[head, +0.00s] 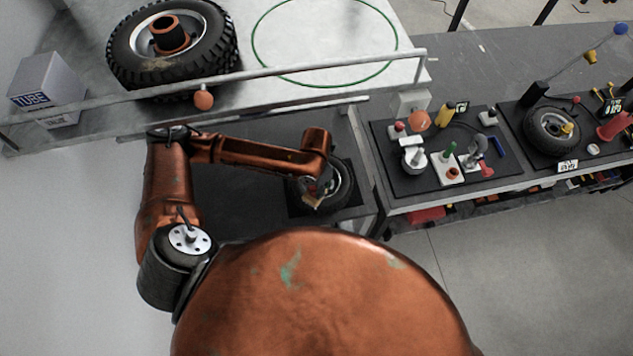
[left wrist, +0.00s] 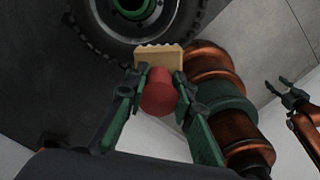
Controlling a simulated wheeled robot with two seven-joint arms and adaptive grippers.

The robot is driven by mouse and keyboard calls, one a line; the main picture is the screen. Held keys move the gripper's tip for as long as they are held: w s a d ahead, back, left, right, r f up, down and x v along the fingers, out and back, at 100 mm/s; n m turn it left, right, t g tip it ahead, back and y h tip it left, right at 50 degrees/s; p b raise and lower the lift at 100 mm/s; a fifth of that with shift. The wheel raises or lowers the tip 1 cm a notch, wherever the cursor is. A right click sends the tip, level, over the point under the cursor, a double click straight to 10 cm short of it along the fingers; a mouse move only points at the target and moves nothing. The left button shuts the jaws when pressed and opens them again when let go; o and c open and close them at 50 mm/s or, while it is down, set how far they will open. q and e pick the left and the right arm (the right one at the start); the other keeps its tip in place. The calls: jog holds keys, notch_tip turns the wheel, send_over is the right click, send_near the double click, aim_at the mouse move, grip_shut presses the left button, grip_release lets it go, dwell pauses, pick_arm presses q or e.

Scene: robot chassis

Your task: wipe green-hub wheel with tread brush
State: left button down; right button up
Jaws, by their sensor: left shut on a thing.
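The green-hub wheel (left wrist: 135,25) shows at the top of the left wrist view, with a black treaded tyre, a grey rim and a green hub. In the head view, a dark tyre (head: 343,190) lies under my left gripper (head: 320,188), which partly hides it. In the left wrist view my left gripper (left wrist: 159,80) is shut on the tread brush (left wrist: 160,57), which has a red handle and a tan block. The block's toothed edge is right at the tyre's lower edge; I cannot tell if they touch. My right gripper (left wrist: 286,95) is open and empty at the right.
A big tyre with an orange hub (head: 168,42) and a TUBE box (head: 45,85) stand on the upper bench beside a rail (head: 300,70). A green ring (head: 325,80) lies there. Black trays of tools (head: 385,160) and another wheel (head: 552,130) are at right.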

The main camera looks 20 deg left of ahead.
pick_arm(q)
jog(key=shift+r+p, duration=0.9)
jog(key=shift+r, duration=0.2)
